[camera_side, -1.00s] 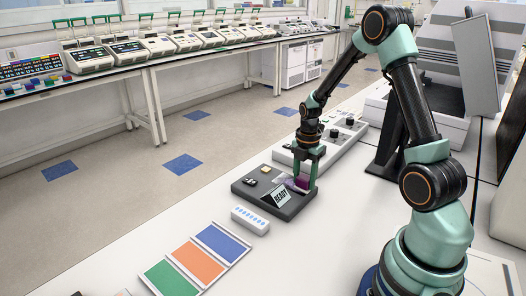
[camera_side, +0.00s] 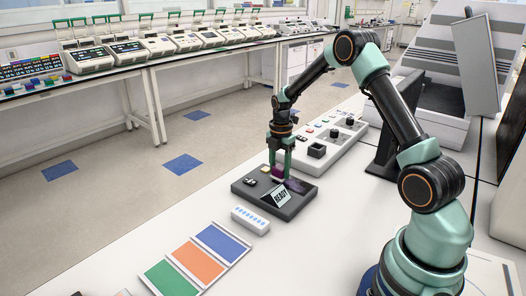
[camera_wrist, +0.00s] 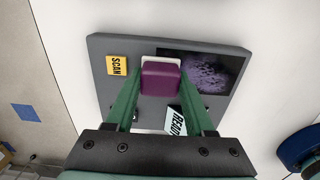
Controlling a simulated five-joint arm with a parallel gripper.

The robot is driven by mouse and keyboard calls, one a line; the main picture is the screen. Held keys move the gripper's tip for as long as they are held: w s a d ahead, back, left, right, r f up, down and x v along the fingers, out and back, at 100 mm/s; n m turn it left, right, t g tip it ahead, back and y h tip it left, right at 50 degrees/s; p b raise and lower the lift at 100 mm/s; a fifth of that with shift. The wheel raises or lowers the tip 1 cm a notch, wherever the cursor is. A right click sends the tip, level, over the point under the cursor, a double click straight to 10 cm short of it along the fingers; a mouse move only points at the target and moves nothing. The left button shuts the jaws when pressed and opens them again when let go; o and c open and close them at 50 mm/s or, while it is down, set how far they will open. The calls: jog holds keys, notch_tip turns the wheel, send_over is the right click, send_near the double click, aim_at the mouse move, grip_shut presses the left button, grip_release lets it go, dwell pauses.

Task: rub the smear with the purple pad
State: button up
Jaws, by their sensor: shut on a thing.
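My gripper (camera_side: 281,170) is shut on the purple pad (camera_side: 278,172), one green finger on each side. In the wrist view the pad (camera_wrist: 161,79) sits between the fingers over a white patch on the dark grey device (camera_wrist: 100,45). The smear (camera_wrist: 205,72) is a speckled purple patch on a dark panel just right of the pad. In the side view the smear (camera_side: 296,186) shows right of the gripper. I cannot tell whether the pad touches the device.
A yellow SCAN label (camera_wrist: 117,65) lies left of the pad. A READY sign (camera_side: 277,198) stands at the device's front. A white strip (camera_side: 250,220) and blue, orange and green panels (camera_side: 198,259) lie nearer. A long control panel (camera_side: 330,140) is behind.

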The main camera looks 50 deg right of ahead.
aim_at(308, 191)
jog(key=shift+s, duration=5.45)
notch_tip(308, 191, up, 2)
jog(key=shift+w+r, duration=0.15)
jog(key=shift+r, duration=0.1)
jog(key=shift+a+r, duration=0.1)
jog(key=shift+r, duration=2.75)
